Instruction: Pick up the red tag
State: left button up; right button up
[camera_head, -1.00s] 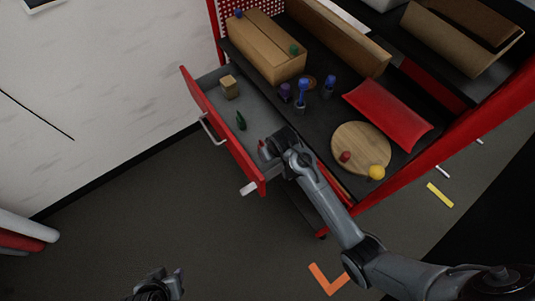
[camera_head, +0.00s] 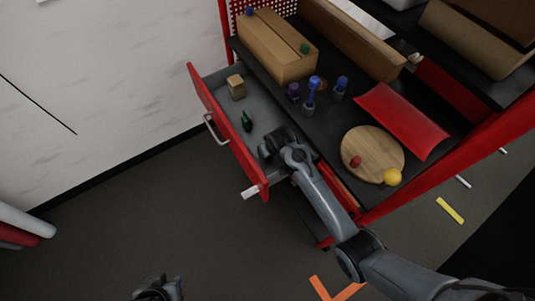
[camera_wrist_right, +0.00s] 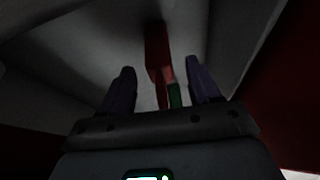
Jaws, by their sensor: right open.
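My right gripper (camera_head: 272,150) reaches down into the open drawer at its near right end. In the right wrist view its two fingers (camera_wrist_right: 160,85) are spread apart. A red piece (camera_wrist_right: 156,50), which looks like the red tag, stands ahead of and between the fingers, with a gap on both sides. A green part (camera_wrist_right: 174,95) shows beside its lower end. In the head view the red tag is hidden behind my right gripper. My left gripper (camera_head: 160,290) is at the bottom edge, mostly cut off, and its jaws are unclear.
The drawer (camera_head: 229,137) also holds a wooden block (camera_head: 236,88) and a dark green item (camera_head: 246,122). The bench top beside it carries a cardboard box (camera_head: 275,50), blue-topped items, a red case (camera_head: 402,118) and a round board (camera_head: 371,140). Drawer walls surround the right gripper closely.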

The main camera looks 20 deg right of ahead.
jog(key=shift+b+x, duration=0.35)
jog(key=shift+x, duration=1.3)
jog(key=shift+r, duration=0.15)
jog(key=c, duration=1.1)
